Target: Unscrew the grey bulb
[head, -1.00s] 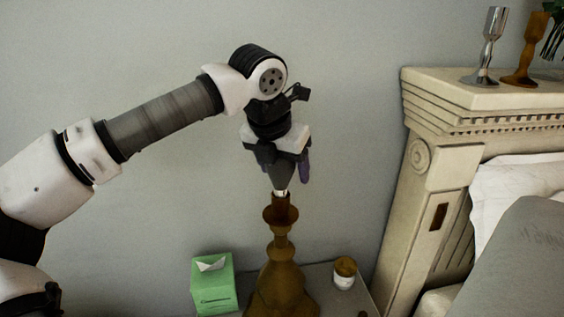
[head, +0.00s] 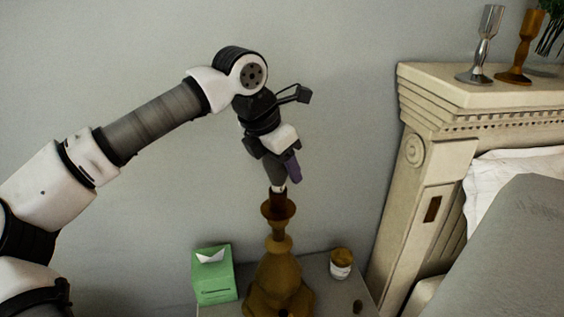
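The grey bulb (head: 279,187) sits upright at the top of a brown lamp base (head: 279,270). Only its light lower end shows above the socket; my gripper hides most of it. My gripper (head: 278,172) points down over the bulb from above, with its fingers around or beside it. The fingers overlap in this view, so their gap and any contact with the bulb cannot be seen.
A green tissue box (head: 214,282) stands left of the lamp on the nightstand (head: 318,285). A small jar (head: 341,264) stands to the right. The carved headboard (head: 420,160) rises at the right, with two candlesticks (head: 483,45) on its top.

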